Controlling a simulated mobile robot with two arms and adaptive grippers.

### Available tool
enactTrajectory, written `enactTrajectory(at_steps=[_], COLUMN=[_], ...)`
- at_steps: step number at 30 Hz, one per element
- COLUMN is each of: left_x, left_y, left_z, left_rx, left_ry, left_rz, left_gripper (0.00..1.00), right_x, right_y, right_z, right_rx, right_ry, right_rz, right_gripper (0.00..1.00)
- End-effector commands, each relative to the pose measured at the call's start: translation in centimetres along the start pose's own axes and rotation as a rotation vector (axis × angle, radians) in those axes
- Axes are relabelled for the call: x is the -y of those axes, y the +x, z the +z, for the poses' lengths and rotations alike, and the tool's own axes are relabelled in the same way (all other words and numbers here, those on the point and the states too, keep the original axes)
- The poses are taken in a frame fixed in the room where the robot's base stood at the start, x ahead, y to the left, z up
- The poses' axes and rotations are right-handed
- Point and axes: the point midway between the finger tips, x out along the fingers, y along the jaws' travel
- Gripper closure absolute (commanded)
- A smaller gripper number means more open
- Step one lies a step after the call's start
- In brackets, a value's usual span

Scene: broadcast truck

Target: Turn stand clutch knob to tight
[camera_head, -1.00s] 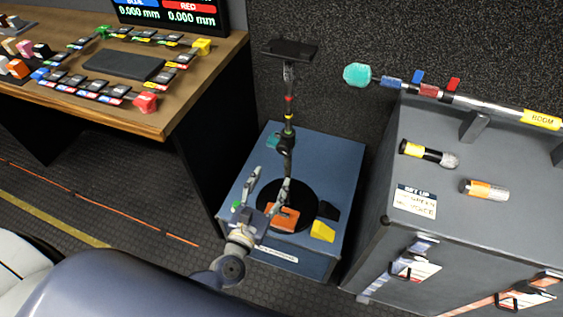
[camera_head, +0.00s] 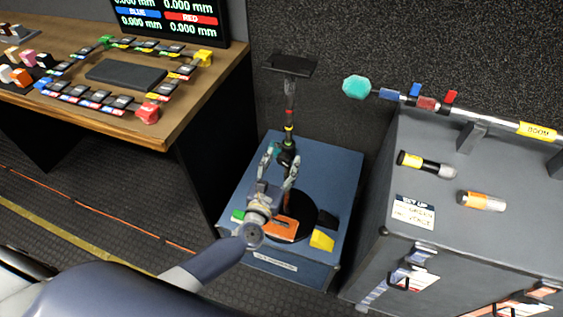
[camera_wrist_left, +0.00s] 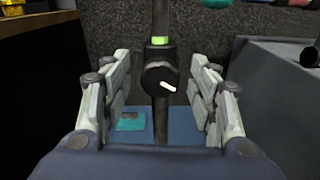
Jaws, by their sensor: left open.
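The stand (camera_head: 290,100) is a thin dark upright post with a flat black top plate, on a round black base. Its clutch knob (camera_wrist_left: 158,78) is round and black with a white pointer mark slanting to the lower right, below a bright green band on the post. In the head view the knob (camera_head: 288,158) is partly covered by my fingers. My left gripper (camera_head: 281,157) is open at the stand; in the left wrist view its fingers (camera_wrist_left: 160,82) stand on both sides of the knob, with visible gaps. My right gripper is not in view.
The stand is on a blue case (camera_head: 335,170) with an orange block (camera_head: 283,229), a yellow block (camera_head: 321,240) and a green block. A grey cabinet (camera_head: 480,150) with a labelled boom pole (camera_head: 480,108) is to the right. A wooden desk (camera_head: 140,125) is to the left.

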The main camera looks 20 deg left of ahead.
Motion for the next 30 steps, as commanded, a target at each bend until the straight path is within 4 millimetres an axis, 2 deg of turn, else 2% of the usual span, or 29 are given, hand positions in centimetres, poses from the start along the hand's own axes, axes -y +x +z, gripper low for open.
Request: enactTrajectory(at_steps=[7, 12, 13, 23, 30], left_x=[0.04, 0.03, 0.03, 0.06, 0.04], left_y=[0.04, 0.03, 0.03, 0.02, 0.03], left_z=[0.01, 0.02, 0.02, 0.04, 0.11], left_rx=[0.0, 0.0, 0.0, 0.001, 0.002], left_ry=[0.0, 0.0, 0.0, 0.024, 0.139], left_rz=[-0.001, 0.0, 0.0, -0.001, 0.001], left_gripper=[0.48, 0.86, 0.9, 0.9, 0.9], right_x=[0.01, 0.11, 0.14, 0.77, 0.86], right_y=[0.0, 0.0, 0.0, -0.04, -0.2], right_z=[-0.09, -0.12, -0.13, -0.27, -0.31], right_rx=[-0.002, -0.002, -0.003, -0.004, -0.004], right_ry=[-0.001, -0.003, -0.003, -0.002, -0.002], right_rz=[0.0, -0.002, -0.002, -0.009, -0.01], right_gripper=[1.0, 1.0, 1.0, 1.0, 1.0])
